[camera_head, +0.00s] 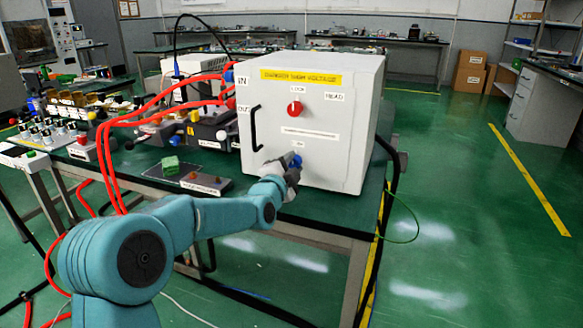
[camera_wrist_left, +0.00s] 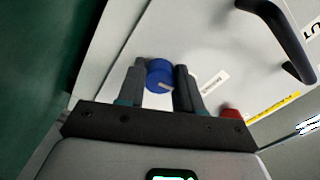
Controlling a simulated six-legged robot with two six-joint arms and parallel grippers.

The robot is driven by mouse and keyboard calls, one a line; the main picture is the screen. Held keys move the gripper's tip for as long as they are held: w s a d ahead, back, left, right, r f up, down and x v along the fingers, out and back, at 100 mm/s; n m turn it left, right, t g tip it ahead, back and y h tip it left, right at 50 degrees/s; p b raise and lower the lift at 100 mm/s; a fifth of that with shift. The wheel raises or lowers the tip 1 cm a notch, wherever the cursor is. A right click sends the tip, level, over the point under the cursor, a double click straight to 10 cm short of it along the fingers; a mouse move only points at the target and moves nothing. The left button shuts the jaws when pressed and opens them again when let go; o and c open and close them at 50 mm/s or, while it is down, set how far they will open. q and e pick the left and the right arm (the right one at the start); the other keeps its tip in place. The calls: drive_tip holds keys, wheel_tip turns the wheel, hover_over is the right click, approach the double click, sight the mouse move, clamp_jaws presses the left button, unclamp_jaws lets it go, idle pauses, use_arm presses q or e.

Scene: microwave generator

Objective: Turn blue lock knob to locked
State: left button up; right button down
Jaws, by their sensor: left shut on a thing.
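The blue lock knob (camera_head: 294,162) is low on the front face of the white cabinet (camera_head: 355,120). In the left wrist view the blue knob (camera_wrist_left: 160,75) sits between the two fingers, with a pale mark on its edge. My left gripper (camera_head: 291,166) is at the knob; in the wrist view the left gripper (camera_wrist_left: 160,85) is shut on it. The arm and gripper partly hide the knob in the head view. My right gripper is not in view.
A red knob (camera_head: 295,108) and a black handle (camera_head: 256,128) are on the same face. Red cables (camera_head: 150,105) run left of the cabinet. A green block (camera_head: 170,164) lies on the table. The floor to the right is open.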

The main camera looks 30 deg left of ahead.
use_arm(q)
drive_tip(key=shift+m, duration=1)
drive_tip(key=o, duration=1)
drive_tip(key=shift+o, duration=0.2)
drive_tip(key=v, duration=1.6)
drive_tip(key=shift+s, duration=0.2)
